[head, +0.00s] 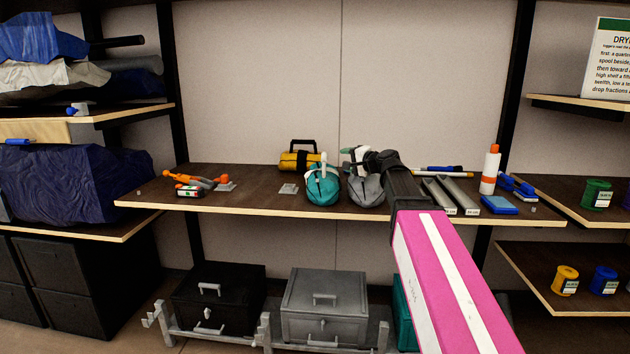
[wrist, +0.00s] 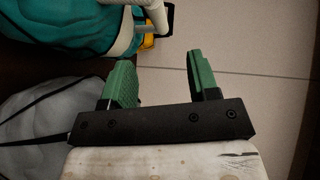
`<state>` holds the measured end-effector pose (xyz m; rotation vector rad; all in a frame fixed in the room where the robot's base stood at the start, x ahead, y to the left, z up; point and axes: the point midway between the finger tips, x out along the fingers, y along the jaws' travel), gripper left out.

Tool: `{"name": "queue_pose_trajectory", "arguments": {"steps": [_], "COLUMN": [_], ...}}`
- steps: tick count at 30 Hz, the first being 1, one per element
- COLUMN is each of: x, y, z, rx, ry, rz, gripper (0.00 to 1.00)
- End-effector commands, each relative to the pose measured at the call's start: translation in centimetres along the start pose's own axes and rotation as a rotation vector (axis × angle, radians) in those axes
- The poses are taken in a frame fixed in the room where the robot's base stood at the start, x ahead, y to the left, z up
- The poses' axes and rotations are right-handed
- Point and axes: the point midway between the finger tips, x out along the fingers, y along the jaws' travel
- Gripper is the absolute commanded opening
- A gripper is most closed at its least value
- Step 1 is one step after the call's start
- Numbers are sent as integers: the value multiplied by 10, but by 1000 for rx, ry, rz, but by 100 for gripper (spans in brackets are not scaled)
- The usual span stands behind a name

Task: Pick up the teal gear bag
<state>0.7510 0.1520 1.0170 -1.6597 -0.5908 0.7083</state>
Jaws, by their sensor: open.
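The teal gear bag (head: 323,188) sits on the middle shelf, with a pale handle standing up on top. In the wrist view the teal bag (wrist: 70,28) fills the upper left, and its white handle (wrist: 150,8) shows at the top edge. My gripper (head: 352,156) is above and behind the grey bag, just right of the teal bag's handle. In the wrist view my gripper (wrist: 161,62) has its green fingers apart with nothing between them. The teal bag is beside the fingers, not between them.
A grey bag (head: 366,191) stands right against the teal bag's side. Orange tools (head: 198,182) lie to the left; grey bars (head: 447,196) and a white bottle (head: 490,170) are to the right. Cases stand below.

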Motion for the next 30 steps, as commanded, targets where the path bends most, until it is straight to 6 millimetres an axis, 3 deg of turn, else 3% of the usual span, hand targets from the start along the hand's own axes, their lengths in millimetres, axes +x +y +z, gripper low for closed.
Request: {"name": "queue_pose_trajectory", "arguments": {"steps": [5,13,22,30], "x": [6,44,66,103], "y": [0,0,1,2], "z": [-1,-1,1,2], "rx": [0,-1,-1,-1], "ry": [0,-1,-1,-1], "rz": [1,1,1,1], "gripper": [55,55,55,55]}}
